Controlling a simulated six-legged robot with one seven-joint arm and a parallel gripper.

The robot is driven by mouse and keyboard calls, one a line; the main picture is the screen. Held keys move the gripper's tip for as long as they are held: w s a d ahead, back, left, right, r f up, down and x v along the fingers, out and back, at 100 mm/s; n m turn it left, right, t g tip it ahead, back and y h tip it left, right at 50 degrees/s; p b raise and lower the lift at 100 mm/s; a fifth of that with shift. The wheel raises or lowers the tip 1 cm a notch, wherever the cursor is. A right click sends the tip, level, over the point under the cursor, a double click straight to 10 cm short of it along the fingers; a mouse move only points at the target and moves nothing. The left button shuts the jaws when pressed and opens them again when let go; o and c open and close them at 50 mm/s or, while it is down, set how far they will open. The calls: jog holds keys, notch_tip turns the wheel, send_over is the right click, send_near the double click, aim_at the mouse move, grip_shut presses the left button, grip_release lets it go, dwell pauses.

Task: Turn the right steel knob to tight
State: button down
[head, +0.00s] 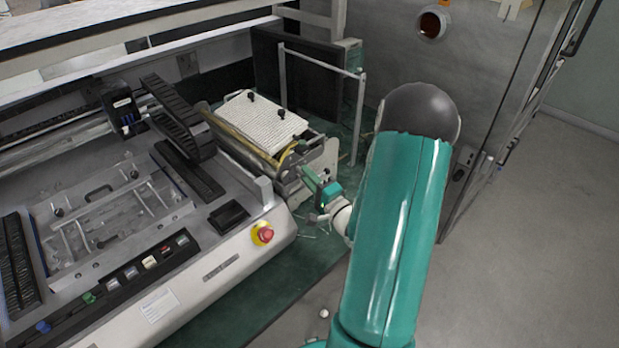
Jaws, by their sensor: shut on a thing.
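My gripper (318,187), with teal fingers, is at the right front end of the roller unit (322,160), close against its steel side plate. It is shut on a small part there, which fits the right steel knob. The fingers hide most of that part, so I cannot see the knob's face or how far it is turned. My large teal arm comes in from the lower right.
A grey machine bed (205,255) fills the left, with a red emergency stop button (265,234) on its front corner. A thin metal frame (361,110) stands behind the roller unit. Bare floor (525,240) lies to the right.

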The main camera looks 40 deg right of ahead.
jog(key=m+g+h, duration=0.1)
jog(key=m, duration=0.6)
jog(key=shift+a+r, duration=0.1)
dwell(0.4)
jog(key=c, duration=1.2)
grip_release()
jog(key=shift+c, duration=0.2)
